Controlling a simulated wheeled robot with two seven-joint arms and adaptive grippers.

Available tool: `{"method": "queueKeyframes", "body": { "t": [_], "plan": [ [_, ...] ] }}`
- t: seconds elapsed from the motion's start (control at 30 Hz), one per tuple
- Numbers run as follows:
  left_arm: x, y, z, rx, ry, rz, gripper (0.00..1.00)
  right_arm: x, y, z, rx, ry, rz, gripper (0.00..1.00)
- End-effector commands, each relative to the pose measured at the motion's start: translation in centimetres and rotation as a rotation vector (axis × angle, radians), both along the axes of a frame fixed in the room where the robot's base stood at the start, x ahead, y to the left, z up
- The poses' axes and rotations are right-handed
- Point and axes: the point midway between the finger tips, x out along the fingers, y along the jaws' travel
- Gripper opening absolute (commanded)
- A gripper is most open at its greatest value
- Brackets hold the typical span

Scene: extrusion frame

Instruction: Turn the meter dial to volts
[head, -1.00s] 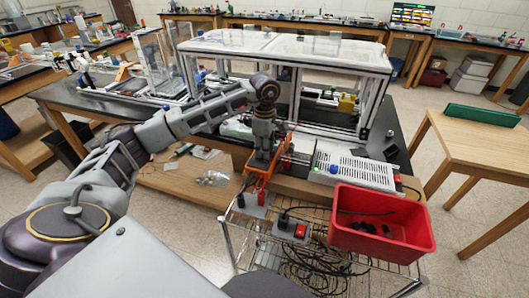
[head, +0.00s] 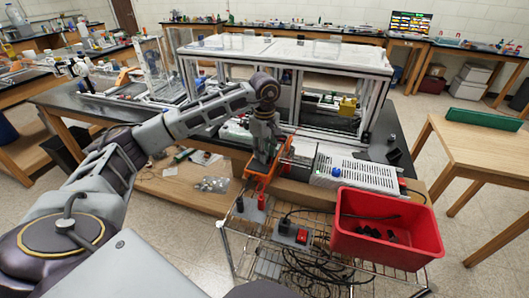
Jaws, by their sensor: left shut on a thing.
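The meter appears to be the orange-edged device (head: 256,185) at the front edge of the black bench, in the middle of the head view. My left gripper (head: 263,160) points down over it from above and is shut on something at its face. The gripper covers most of the face, so the dial, its pointer and the volts mark are hidden. I cannot tell which way the dial points. My right gripper is not in view.
A white perforated box (head: 355,171) sits right of the meter. An aluminium-frame enclosure (head: 287,75) stands behind. In front is a wire cart (head: 262,262) with a red bin (head: 388,255), a switched grey box (head: 292,235) and coiled cables.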

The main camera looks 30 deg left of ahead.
Motion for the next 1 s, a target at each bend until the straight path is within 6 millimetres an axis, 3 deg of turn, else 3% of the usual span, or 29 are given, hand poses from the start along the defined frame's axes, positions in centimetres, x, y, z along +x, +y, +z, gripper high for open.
{"method": "queueKeyframes", "body": {
  "t": [0.2,0.23,0.4,0.77,1.0],
  "plan": [
    [0.0,0.0,0.1,0.000,-0.001,0.001,0.05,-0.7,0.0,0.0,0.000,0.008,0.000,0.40],
    [0.0,0.0,0.1,0.000,-0.001,0.001,0.32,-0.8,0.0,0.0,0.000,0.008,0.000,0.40],
    [0.0,0.0,0.1,0.000,-0.001,0.002,0.51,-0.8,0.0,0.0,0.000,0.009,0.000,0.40],
    [0.0,0.0,0.1,0.000,-0.001,0.002,0.51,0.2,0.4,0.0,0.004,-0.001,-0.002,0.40],
    [0.1,0.0,1.5,0.000,-0.001,0.001,0.51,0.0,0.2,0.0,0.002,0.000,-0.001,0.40]
  ]
}}
